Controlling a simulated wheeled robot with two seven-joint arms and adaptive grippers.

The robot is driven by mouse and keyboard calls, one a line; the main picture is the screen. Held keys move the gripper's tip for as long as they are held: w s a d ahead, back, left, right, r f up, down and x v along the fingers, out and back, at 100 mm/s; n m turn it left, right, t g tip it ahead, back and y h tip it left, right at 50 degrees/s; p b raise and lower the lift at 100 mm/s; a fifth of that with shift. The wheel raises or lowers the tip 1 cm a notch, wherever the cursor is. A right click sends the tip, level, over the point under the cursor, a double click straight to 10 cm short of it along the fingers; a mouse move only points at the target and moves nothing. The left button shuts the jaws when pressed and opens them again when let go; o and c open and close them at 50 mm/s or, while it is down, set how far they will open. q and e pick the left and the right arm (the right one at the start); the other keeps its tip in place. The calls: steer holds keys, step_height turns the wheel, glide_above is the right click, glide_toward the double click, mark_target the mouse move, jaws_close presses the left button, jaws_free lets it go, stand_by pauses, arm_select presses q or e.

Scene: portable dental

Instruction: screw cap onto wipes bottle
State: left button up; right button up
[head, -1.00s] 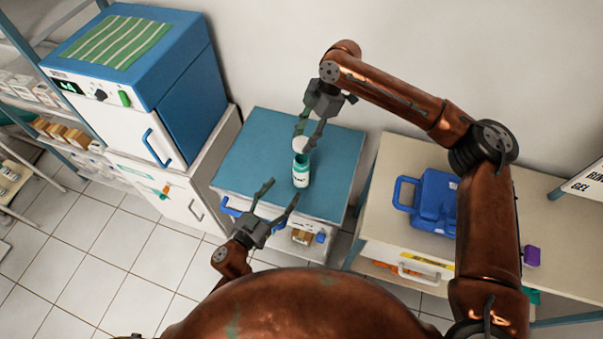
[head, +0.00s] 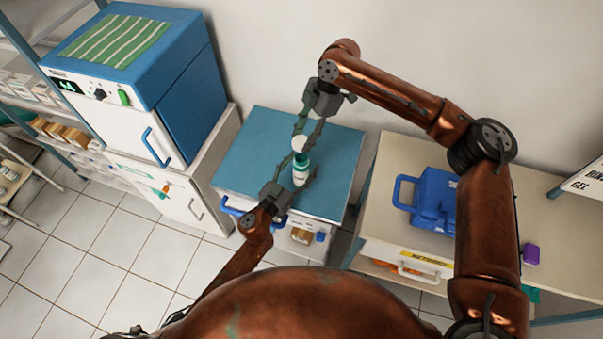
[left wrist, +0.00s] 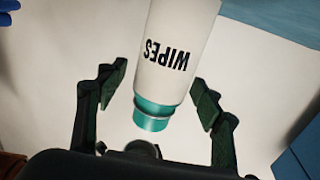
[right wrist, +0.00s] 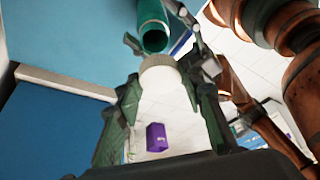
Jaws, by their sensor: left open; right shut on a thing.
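The white wipes bottle (head: 300,178) with a teal top stands on the blue-topped cabinet (head: 245,150). It also shows in the left wrist view (left wrist: 172,60), its WIPES label upside down. My left gripper (head: 296,170) is open, with its fingers on either side of the bottle; in the left wrist view gaps show between the fingers and the bottle. My right gripper (head: 303,136) is shut on the white cap (head: 299,143), just behind the bottle's top. In the right wrist view the cap (right wrist: 160,66) lies close to the bottle's teal top (right wrist: 153,30); contact is unclear.
A blue and white cabinet unit (head: 185,75) stands at the left. A beige table (head: 395,165) at the right holds a blue case (head: 436,203) and a purple item (head: 531,253). The blue top is otherwise clear around the bottle.

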arm_select(q)
jaws_close()
stand_by(0.8)
